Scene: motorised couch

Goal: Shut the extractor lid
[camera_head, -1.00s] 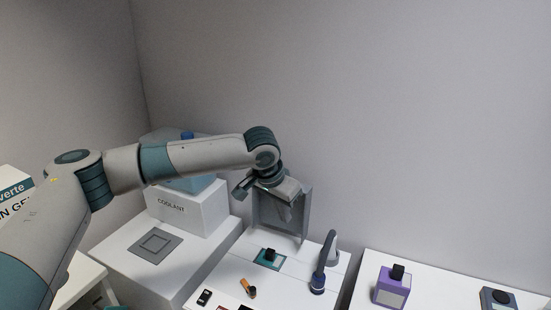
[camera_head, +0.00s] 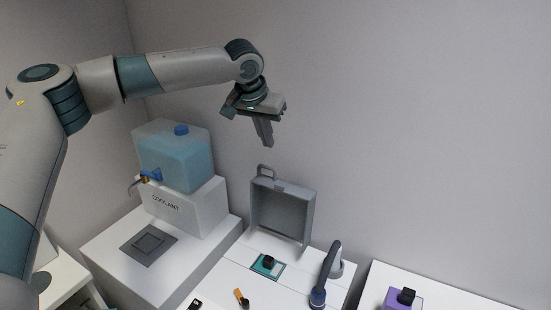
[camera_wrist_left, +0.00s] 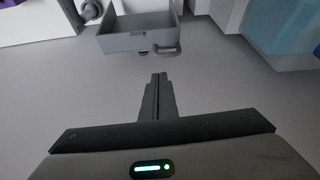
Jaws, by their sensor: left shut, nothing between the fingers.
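The extractor lid (camera_head: 282,212) is a grey, shallow box-like cover with a handle (camera_head: 265,170) on its top edge. It stands upright, open, at the back of the white bench by the wall. It also shows at the top of the left wrist view (camera_wrist_left: 140,38), with its handle to the right. My left gripper (camera_head: 267,143) is above the lid, apart from it, fingers pointing down. Its fingers are together and empty, as the left wrist view (camera_wrist_left: 158,80) also shows. A teal square with a black knob (camera_head: 268,262) lies in front of the lid. My right gripper is not in view.
A blue coolant tank (camera_head: 175,160) stands on a white block labelled COOLANT (camera_head: 180,208) left of the lid. A dark curved hose or arm (camera_head: 325,275) stands to the right in front. A purple box (camera_head: 404,300) is farther right. The wall behind is bare.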

